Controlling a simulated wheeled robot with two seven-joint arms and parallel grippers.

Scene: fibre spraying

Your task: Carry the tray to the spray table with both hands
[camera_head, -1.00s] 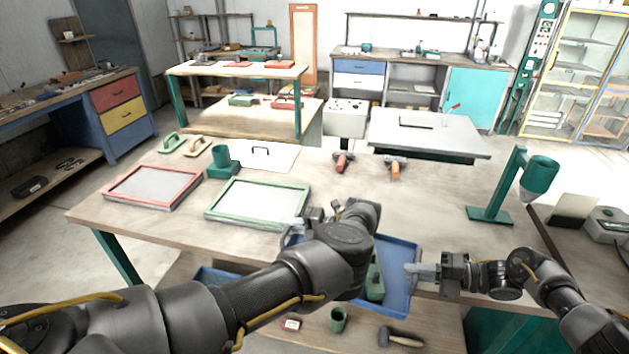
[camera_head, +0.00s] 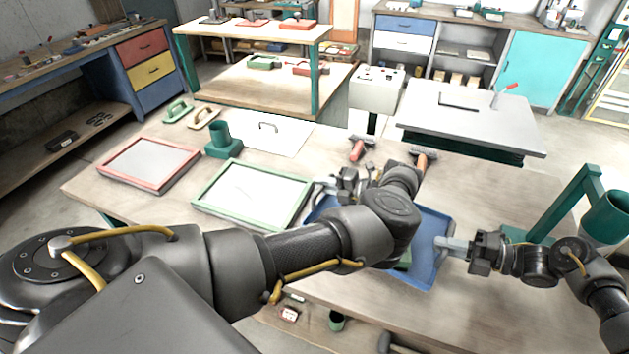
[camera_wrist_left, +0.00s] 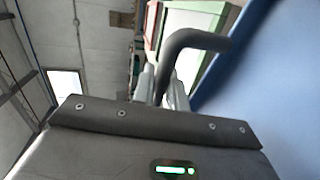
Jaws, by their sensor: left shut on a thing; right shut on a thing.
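A blue tray (camera_head: 434,222) is held in front of me at the workbench's near side, partly hidden by my left arm. A green object (camera_head: 404,262) shows in it, mostly covered by that arm. My left gripper (camera_head: 326,190) is shut at the tray's left side. In the left wrist view its fingers (camera_wrist_left: 166,86) are around a dark bent handle (camera_wrist_left: 192,40) beside the blue tray wall (camera_wrist_left: 265,75). My right gripper (camera_head: 446,243) is shut on the tray's right side. A grey-topped table (camera_head: 460,122) stands beyond the bench; I cannot tell if it is the spray table.
The wooden workbench (camera_head: 340,148) holds a red frame (camera_head: 150,162), a green frame (camera_head: 250,195), a green cup (camera_head: 221,138) and two red-handled tools (camera_head: 357,150). A green stand (camera_head: 560,205) rises at the right. Clear bench top lies around the tray's far side.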

